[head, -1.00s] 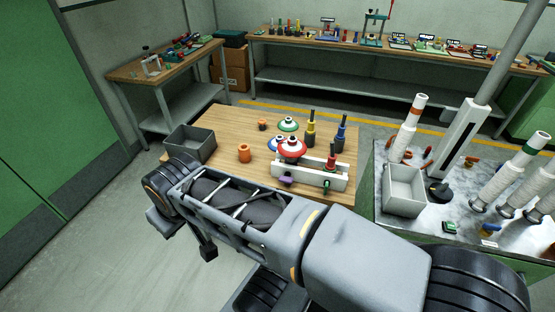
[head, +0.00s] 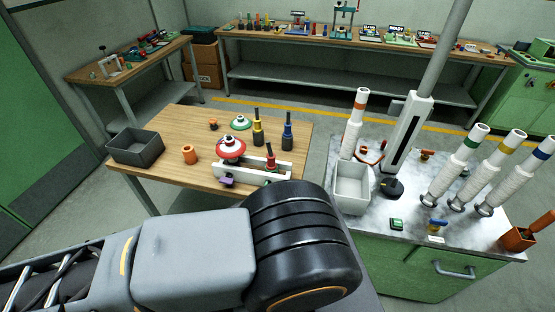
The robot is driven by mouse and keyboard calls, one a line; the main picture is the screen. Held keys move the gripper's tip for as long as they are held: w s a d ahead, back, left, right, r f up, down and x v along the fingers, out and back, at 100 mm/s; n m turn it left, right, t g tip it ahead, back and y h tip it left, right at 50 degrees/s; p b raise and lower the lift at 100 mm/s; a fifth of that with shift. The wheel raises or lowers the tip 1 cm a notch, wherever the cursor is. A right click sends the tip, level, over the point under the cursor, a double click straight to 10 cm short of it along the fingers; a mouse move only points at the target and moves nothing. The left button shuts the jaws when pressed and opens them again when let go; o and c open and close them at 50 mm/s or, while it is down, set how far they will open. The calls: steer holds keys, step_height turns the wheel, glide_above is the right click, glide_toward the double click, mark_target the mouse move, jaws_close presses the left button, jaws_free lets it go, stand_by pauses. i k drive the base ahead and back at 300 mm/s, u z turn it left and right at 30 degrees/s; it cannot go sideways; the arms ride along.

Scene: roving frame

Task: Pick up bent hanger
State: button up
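I cannot pick out the bent hanger with certainty. A small bent orange-red piece (head: 370,154) lies on the marble-topped cabinet (head: 408,212), behind the light grey open bin and beside a white tube; it is too small to tell whether it is the hanger. A red and yellow piece (head: 427,155) lies further right on the same top. My gripper is out of view; only my grey and black arm links show along the bottom, hiding the front of the wooden table.
The wooden table (head: 180,122) holds a dark grey bin (head: 135,146), discs, bottles and a white rack (head: 252,171). On the cabinet stand a light grey bin (head: 352,188), a tall post (head: 408,130) and several white tubes (head: 458,165). Workbenches line the back; floor is clear at left.

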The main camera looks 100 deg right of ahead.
mark_target(271, 165)
steer(key=z, duration=0.05)
steer(key=k, duration=0.9)
steer(key=z, duration=0.75)
